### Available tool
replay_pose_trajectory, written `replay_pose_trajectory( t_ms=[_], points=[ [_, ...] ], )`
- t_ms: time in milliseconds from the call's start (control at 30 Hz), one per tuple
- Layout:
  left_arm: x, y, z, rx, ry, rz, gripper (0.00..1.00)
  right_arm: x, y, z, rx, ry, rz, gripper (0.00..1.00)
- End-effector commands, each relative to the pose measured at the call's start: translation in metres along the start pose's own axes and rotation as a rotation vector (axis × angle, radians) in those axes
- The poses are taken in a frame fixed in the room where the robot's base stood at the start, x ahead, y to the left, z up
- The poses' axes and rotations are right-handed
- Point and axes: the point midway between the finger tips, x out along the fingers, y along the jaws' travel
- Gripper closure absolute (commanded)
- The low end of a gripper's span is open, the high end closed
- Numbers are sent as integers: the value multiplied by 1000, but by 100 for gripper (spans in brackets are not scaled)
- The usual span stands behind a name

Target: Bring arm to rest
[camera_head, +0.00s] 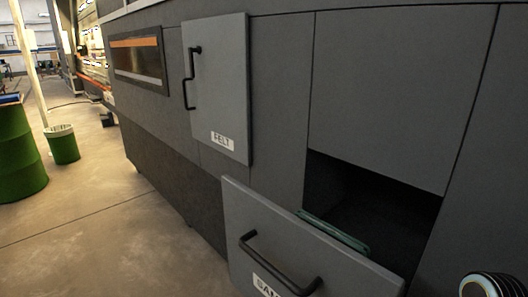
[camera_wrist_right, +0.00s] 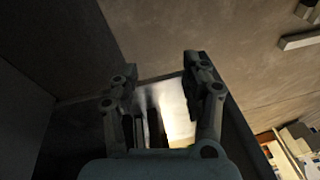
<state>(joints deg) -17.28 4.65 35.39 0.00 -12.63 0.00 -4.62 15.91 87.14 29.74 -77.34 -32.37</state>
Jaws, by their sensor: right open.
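My right gripper (camera_wrist_right: 156,78) shows in the right wrist view with its two fingers spread apart and nothing visibly held between them. A bright, glossy patch shows behind the gap between the fingers, and I cannot tell what it is. In the head view a dark rounded part of what looks like my right arm shows at the bottom right corner, but no fingers are visible there. My left gripper is not in any view.
The grey machine (camera_head: 282,82) fills the head view. Its FELT door (camera_head: 219,95) stands out from the front. A lower drawer (camera_head: 290,236) is pulled open, with a green edge inside. A green barrel (camera_head: 20,155) and bin (camera_head: 63,147) stand left; floor between is clear.

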Motion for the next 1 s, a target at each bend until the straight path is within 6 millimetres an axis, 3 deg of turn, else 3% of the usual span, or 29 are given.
replay_pose_trajectory(
  t_ms=[33,167,300,400,500,600,700,1000],
  points=[
    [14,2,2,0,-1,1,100,35,-4,24,40,-32,-7,53],
    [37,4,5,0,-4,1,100,116,-16,95,155,-112,13,53],
    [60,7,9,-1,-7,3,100,194,-39,182,268,-192,65,53],
    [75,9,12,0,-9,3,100,240,-63,247,332,-238,112,53],
    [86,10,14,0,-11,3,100,274,-89,307,378,-262,163,53],
    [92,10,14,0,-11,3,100,293,-112,353,408,-247,215,53],
    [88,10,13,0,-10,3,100,294,-111,362,425,-182,263,53],
    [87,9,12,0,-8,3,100,294,-102,350,465,-94,295,53]
  ],
)
